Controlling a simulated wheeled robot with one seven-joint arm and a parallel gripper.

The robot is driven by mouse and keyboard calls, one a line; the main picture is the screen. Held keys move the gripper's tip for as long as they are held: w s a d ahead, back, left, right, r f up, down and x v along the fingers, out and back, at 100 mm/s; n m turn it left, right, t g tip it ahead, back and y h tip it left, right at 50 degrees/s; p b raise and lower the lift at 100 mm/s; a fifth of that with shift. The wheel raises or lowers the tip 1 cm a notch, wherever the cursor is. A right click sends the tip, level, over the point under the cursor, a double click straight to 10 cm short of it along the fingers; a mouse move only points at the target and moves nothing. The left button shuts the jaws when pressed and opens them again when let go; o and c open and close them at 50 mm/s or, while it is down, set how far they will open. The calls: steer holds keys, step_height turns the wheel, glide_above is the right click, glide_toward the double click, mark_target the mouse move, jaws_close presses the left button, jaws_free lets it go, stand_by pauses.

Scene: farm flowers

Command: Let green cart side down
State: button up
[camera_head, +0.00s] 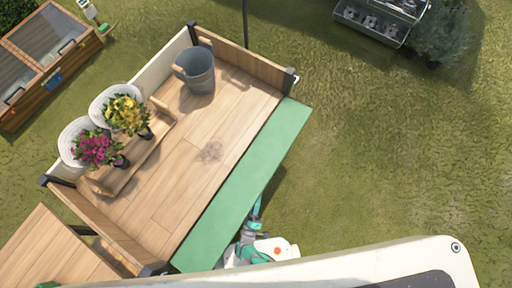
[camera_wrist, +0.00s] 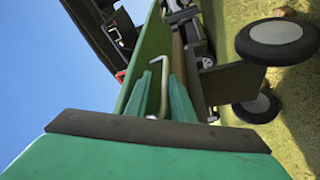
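The cart's green side (camera_head: 245,180) is a long panel along the right edge of the wooden cart bed (camera_head: 180,190). From above, its broad face shows and it reaches outward past the corner posts; its exact tilt is unclear. In the wrist view, a green panel (camera_wrist: 150,45) rises beyond my fingers. My gripper (camera_head: 257,205) is low beside the panel's outer edge. In the wrist view, the two teal fingers of my gripper (camera_wrist: 160,88) stand apart with a bent metal hook (camera_wrist: 164,85) showing between them. Whether they touch it is unclear.
The cart bed holds a grey bucket (camera_head: 199,72), a wooden bench (camera_head: 140,150) and potted yellow (camera_head: 125,113) and magenta flowers (camera_head: 97,147). Cart wheels (camera_wrist: 277,42) stand at the right in the wrist view. Open grass (camera_head: 390,170) lies right of the cart.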

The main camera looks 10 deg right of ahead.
mark_target(255, 201)
steer(key=v, duration=0.3)
steer(key=shift+d, duration=0.1)
stand_by(0.4)
steer(key=shift+s, duration=0.1)
stand_by(0.7)
